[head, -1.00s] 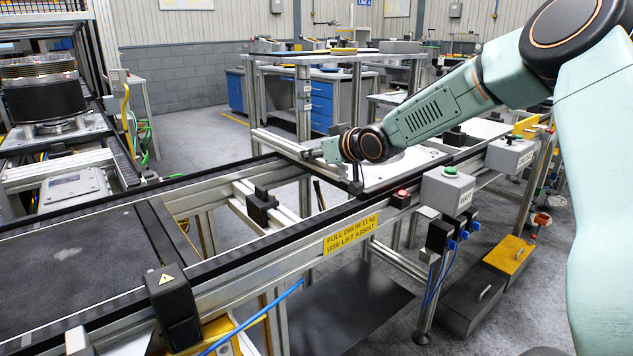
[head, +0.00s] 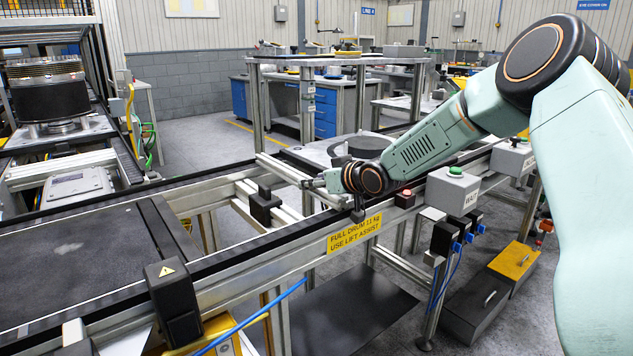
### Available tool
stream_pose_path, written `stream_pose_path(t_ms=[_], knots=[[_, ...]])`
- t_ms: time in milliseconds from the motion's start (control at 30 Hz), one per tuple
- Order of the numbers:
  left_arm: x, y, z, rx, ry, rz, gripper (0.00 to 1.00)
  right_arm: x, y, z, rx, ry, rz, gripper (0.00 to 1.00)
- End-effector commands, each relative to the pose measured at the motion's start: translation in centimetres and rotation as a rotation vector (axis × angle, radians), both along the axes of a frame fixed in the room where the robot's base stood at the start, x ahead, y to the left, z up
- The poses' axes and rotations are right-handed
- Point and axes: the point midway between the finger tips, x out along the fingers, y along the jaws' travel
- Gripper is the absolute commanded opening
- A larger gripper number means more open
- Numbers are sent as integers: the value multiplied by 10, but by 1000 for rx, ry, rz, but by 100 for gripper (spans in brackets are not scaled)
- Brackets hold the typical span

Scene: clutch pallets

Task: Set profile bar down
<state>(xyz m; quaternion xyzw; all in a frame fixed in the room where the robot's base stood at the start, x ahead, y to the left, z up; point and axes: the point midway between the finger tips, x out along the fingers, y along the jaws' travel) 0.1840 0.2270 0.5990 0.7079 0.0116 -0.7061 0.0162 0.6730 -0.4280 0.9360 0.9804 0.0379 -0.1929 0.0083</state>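The profile bar (head: 280,168) is a slim silver bar, seen in the head view slanting from the middle toward my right gripper (head: 314,184). My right arm comes in from the right, and its gripper appears shut on the bar's near end, low over the gap in the conveyor line. The fingertips are small and partly hidden by the wrist. I cannot tell whether the bar touches the rails beneath it. My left gripper is not in view.
A pallet plate (head: 318,152) with a dark disc (head: 365,145) lies just behind the bar. A black-edged conveyor (head: 80,255) fills the lower left. A grey button box (head: 453,190) stands right of my wrist. A black stop block (head: 263,206) sits in the gap.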

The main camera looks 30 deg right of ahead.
Motion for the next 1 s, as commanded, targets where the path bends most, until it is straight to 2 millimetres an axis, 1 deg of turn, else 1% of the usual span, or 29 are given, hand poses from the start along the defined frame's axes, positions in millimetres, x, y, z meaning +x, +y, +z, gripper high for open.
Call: stream_pose_path(t_ms=[367, 467, 667, 800, 933, 1000], knots=[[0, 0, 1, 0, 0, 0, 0, -3, -1, 1, 2, 0, -1, 50], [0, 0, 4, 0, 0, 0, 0, -9, -2, 5, 4, -1, -5, 50], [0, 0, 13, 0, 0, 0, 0, -31, -2, 15, 8, -1, -1, 50], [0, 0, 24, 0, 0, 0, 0, -44, -5, 22, 6, -2, -4, 50], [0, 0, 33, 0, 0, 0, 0, -56, -4, 26, 8, 0, -2, 50], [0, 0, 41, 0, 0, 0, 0, -61, -6, 29, 7, 0, -3, 50]])
